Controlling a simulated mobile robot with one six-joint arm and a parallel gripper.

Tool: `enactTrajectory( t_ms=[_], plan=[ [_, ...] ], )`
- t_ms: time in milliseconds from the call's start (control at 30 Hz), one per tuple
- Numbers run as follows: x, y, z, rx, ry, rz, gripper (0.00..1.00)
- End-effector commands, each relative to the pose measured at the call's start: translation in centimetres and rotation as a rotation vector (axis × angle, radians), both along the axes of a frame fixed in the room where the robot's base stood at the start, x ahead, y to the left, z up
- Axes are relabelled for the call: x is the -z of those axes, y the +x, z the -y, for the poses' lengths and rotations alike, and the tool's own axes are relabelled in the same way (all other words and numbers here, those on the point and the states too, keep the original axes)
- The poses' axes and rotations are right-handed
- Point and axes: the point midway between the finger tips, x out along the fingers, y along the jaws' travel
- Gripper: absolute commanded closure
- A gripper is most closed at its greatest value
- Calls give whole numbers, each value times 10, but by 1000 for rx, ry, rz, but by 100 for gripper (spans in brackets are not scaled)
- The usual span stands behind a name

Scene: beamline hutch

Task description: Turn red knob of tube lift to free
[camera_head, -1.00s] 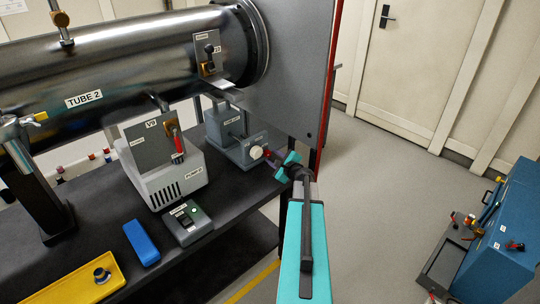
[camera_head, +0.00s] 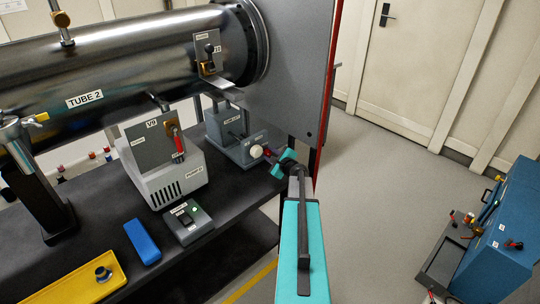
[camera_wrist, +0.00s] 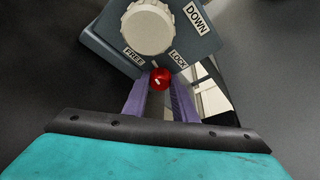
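The tube lift (camera_head: 236,135) is a grey stand under the right end of the tube. Its white round knob (camera_head: 256,151) faces my gripper (camera_head: 274,154). In the wrist view the white knob (camera_wrist: 148,28) sits on a grey face with FREE, LOCK and DOWN labels. The small red knob (camera_wrist: 160,78) is below the white knob, between the FREE and LOCK labels and closer to LOCK. My gripper (camera_wrist: 160,84) has its two purple fingers apart, one on each side of the red knob. Contact with the knob cannot be made out.
The black table (camera_head: 95,205) carries the grey pump box (camera_head: 180,190), a switch box (camera_head: 188,225), a blue block (camera_head: 142,242) and a yellow tray (camera_head: 70,282). A large grey panel (camera_head: 300,60) stands behind the lift. Open floor (camera_head: 385,200) lies to the right.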

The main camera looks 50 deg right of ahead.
Motion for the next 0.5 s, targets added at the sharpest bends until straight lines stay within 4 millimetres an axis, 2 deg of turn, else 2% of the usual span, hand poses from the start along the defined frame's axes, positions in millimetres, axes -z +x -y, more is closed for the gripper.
enactTrajectory(
  t_ms=[500],
  plan=[
    [3,0,-1,-1,-43,-1,97]
  ],
)
